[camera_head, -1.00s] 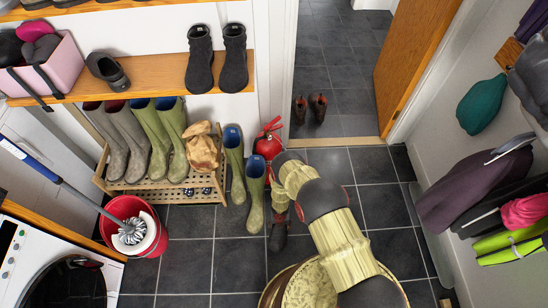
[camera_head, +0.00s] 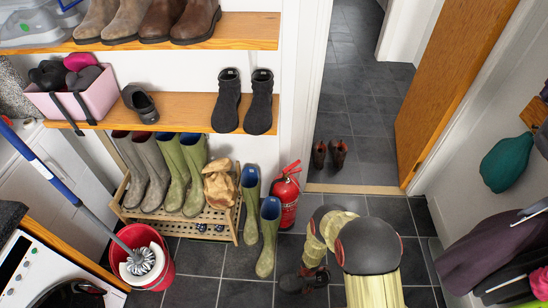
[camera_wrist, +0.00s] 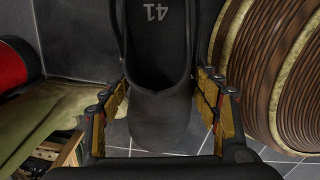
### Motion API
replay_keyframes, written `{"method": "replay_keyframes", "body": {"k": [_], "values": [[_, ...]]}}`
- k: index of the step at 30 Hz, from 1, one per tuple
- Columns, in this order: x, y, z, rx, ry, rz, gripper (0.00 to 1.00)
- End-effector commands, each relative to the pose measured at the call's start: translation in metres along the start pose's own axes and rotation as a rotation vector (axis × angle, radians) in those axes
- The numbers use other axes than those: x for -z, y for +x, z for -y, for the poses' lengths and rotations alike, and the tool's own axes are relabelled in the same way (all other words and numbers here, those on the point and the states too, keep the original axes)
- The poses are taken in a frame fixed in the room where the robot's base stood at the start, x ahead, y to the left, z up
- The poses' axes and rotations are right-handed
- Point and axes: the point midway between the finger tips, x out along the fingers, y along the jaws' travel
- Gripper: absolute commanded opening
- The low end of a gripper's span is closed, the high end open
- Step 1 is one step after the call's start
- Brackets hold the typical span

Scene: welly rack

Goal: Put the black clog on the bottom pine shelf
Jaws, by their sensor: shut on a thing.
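A black clog (camera_wrist: 160,118) marked "41" inside fills the middle of the wrist view. My gripper (camera_wrist: 163,92) is shut on it, a finger on each side. In the head view my gripper (camera_head: 307,279) is low over the floor, right of the green wellies, and partly hidden by my arm. The lower pine shelf (camera_head: 180,106) runs along the wall, up and left of my gripper. A similar dark clog (camera_head: 140,103) sits on it, left of a pair of black boots (camera_head: 243,101), with bare board between them.
A pink bin (camera_head: 66,98) stands at the shelf's left end. The slatted rack (camera_head: 185,215) holds several wellies and a paper bag. Loose green wellies (camera_head: 260,225) and a red extinguisher (camera_head: 287,195) stand near my gripper. An upper pine shelf (camera_head: 240,32) holds brown boots.

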Motion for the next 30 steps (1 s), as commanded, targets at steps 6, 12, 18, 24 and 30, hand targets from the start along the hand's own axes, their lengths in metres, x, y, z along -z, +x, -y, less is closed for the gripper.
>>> {"method": "replay_keyframes", "body": {"k": [6, 12, 18, 24, 30], "values": [[-0.010, -0.061, -0.013, -0.004, 0.382, 0.000, 0.33], [-0.015, -0.128, -0.027, -0.002, 0.738, -0.001, 0.33], [-0.018, -0.186, -0.039, -0.002, 1.009, -0.001, 0.33], [-0.018, -0.218, -0.045, 0.001, 1.150, 0.000, 0.33], [-0.019, -0.236, -0.049, 0.000, 1.220, 0.000, 0.33]]}}
